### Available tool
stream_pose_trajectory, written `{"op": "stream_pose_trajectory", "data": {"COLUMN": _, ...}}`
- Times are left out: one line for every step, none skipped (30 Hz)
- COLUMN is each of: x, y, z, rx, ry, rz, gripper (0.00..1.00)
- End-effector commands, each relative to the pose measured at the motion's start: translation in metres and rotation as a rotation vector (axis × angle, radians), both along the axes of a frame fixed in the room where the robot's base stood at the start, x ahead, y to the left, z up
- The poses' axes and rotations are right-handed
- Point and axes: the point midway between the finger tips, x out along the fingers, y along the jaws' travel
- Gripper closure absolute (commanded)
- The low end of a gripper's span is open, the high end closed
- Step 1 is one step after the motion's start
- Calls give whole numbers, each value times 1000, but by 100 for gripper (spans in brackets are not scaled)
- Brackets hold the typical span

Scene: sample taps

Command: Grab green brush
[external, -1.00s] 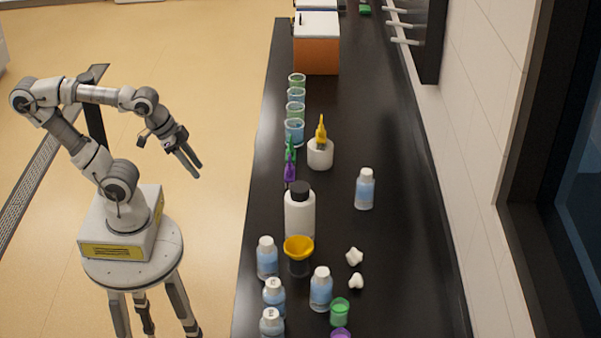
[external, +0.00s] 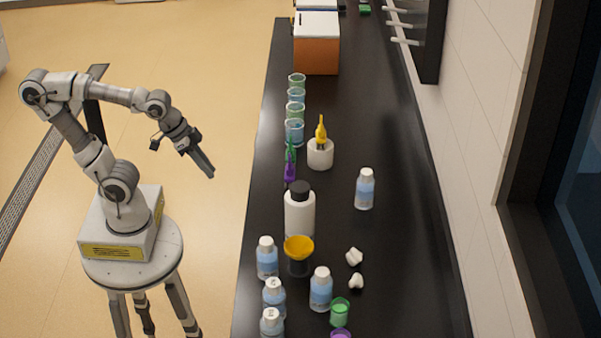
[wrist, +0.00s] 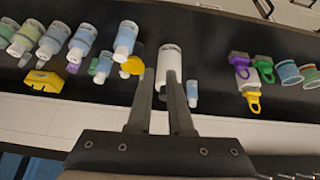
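A green brush-like item (external: 290,151) is on the black bench, just behind a purple one (external: 290,171) and beside a white cup holding a yellow one. It is small and partly hidden in the external view. My gripper (external: 210,171) is in the air left of the bench, fingers pointing down and right. In the wrist view its fingers (wrist: 159,76) are apart with nothing held.
A white bottle with a black cap (external: 300,213) stands in front of the purple item. Several beakers (external: 295,131) line the bench edge behind the green one. Blue-filled bottles (external: 321,289) and a yellow funnel (external: 298,247) crowd the near end. The bench's right middle is fairly clear.

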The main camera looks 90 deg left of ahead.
Motion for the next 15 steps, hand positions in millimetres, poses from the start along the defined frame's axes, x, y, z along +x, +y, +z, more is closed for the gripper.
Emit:
{"op": "stream_pose_trajectory", "data": {"x": 14, "y": 4, "z": -11, "rx": -9, "ry": 3, "rz": 12, "gripper": 82}}
{"op": "stream_pose_trajectory", "data": {"x": 23, "y": 7, "z": -16, "rx": -14, "ry": -2, "rz": 21, "gripper": 82}}
{"op": "stream_pose_trajectory", "data": {"x": 34, "y": 11, "z": -23, "rx": -20, "ry": -10, "rz": 35, "gripper": 82}}
{"op": "stream_pose_trajectory", "data": {"x": 43, "y": 14, "z": -28, "rx": -25, "ry": -16, "rz": 46, "gripper": 82}}
{"op": "stream_pose_trajectory", "data": {"x": 51, "y": 18, "z": -33, "rx": -32, "ry": -22, "rz": 60, "gripper": 82}}
{"op": "stream_pose_trajectory", "data": {"x": 62, "y": 22, "z": -41, "rx": -43, "ry": -32, "rz": 83, "gripper": 82}}
{"op": "stream_pose_trajectory", "data": {"x": 69, "y": 25, "z": -47, "rx": -53, "ry": -37, "rz": 105, "gripper": 82}}
{"op": "stream_pose_trajectory", "data": {"x": 76, "y": 29, "z": -53, "rx": -64, "ry": -44, "rz": 131, "gripper": 82}}
{"op": "stream_pose_trajectory", "data": {"x": 85, "y": 35, "z": -61, "rx": -82, "ry": -54, "rz": 175, "gripper": 82}}
{"op": "stream_pose_trajectory", "data": {"x": 92, "y": 39, "z": -68, "rx": -96, "ry": -61, "rz": 211, "gripper": 82}}
{"op": "stream_pose_trajectory", "data": {"x": 98, "y": 43, "z": -74, "rx": -111, "ry": -69, "rz": 249, "gripper": 82}}
{"op": "stream_pose_trajectory", "data": {"x": 105, "y": 50, "z": -83, "rx": -128, "ry": -82, "rz": 303, "gripper": 82}}
{"op": "stream_pose_trajectory", "data": {"x": 110, "y": 56, "z": -90, "rx": -141, "ry": -92, "rz": 347, "gripper": 82}}
{"op": "stream_pose_trajectory", "data": {"x": 114, "y": 62, "z": -97, "rx": -150, "ry": -102, "rz": 388, "gripper": 82}}
{"op": "stream_pose_trajectory", "data": {"x": 120, "y": 70, "z": -106, "rx": -161, "ry": -118, "rz": 448, "gripper": 82}}
